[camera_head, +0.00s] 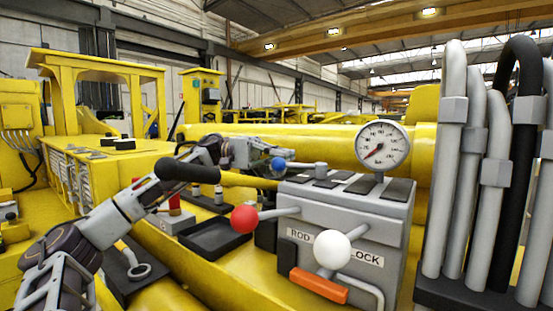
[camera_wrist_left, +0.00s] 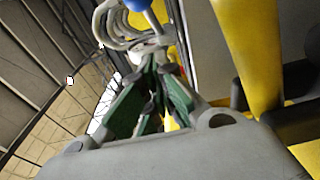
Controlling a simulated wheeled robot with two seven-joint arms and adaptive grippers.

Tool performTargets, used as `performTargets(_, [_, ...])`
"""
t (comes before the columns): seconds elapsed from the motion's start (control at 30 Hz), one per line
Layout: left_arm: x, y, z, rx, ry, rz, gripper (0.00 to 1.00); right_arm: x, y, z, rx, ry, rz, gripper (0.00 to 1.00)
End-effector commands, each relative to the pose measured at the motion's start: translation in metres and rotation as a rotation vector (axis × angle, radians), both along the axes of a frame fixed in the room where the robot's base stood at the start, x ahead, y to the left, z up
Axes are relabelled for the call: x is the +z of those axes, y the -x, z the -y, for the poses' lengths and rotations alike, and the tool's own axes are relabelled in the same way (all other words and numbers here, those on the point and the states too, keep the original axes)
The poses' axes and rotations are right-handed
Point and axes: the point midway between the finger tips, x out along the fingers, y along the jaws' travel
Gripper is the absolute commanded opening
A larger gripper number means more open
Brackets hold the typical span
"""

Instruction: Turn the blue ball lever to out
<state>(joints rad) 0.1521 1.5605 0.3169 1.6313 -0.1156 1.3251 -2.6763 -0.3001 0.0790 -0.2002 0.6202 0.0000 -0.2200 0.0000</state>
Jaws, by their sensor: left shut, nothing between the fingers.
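The blue ball (camera_head: 278,164) sits at the end of a short grey lever behind the grey valve block (camera_head: 290,218). Its lever runs right toward the top of the block. In the left wrist view the blue ball (camera_wrist_left: 137,4) is cut off by the top edge, just beyond the fingertips. My left gripper (camera_head: 262,152) is shut and empty, reaching in from the left close to the ball. Whether it touches the ball cannot be told. Its green-padded fingers show in the left wrist view (camera_wrist_left: 155,75). My right gripper is out of view.
A gauge (camera_head: 383,145) and thick hoses (camera_head: 455,170) stand right.

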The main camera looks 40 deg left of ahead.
Motion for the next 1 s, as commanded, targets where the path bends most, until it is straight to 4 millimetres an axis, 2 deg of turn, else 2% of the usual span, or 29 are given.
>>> performTargets(0.33, [-0.003, 0.017, 0.007, 0.001, 0.003, 0.003, 0.00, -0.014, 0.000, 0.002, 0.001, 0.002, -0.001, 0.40])
performTargets(0.7, [-0.003, 0.031, 0.014, 0.000, 0.002, 0.000, 0.00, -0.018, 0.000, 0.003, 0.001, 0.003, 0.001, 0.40])
performTargets(1.0, [-0.002, 0.033, 0.015, 0.001, 0.001, 0.000, 0.00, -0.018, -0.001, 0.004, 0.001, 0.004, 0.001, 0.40])
